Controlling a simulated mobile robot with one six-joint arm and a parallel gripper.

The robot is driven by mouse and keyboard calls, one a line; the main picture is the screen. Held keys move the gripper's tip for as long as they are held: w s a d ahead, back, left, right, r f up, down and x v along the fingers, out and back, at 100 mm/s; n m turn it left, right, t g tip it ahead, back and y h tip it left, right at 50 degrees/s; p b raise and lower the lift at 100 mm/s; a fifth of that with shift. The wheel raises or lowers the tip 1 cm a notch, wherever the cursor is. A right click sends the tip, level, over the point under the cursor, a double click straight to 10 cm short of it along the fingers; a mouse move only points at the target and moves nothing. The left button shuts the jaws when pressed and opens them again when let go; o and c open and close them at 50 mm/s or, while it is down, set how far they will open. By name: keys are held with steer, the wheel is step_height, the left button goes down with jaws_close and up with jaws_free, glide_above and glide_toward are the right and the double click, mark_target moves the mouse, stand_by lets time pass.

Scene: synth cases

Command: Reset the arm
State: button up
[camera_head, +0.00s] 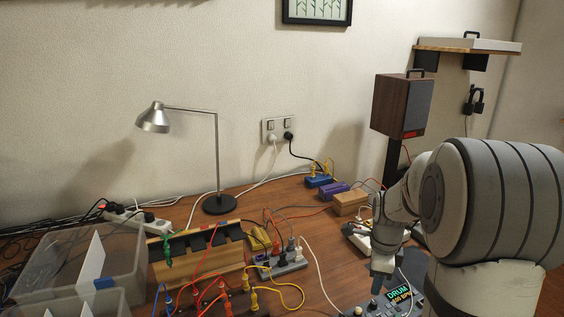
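My arm reaches in from the right side of the camera_head view, with its large pale links in front of the desk's right end. My gripper (376,284) points down at the lower right, close above or beside a device with a lit screen reading "DRUM" (398,296). I cannot tell whether it touches the device. The fingers are small and dark here, and their opening is not clear. I see nothing held in it.
Patch cables run across the wooden desk (318,262) around a grey box (280,264) and a wooden rack (196,262). Clear bins (128,262) stand at left. A lamp (218,160), a speaker (392,104) and a wall shelf (460,46) stand behind.

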steer(key=s+a+r+n+t+p, duration=0.1)
steer(key=s+a+r+n+p, duration=0.2)
steer(key=s+a+r+n, duration=0.3)
steer(key=s+a+r+n+t+p, duration=0.1)
steer(key=s+a+r+n+p, duration=0.2)
steer(key=s+n, duration=0.9)
steer(key=a+r+n, duration=0.3)
steer(key=r+n, duration=0.1)
steer(key=r, duration=0.1)
steer(key=shift+a, duration=0.15)
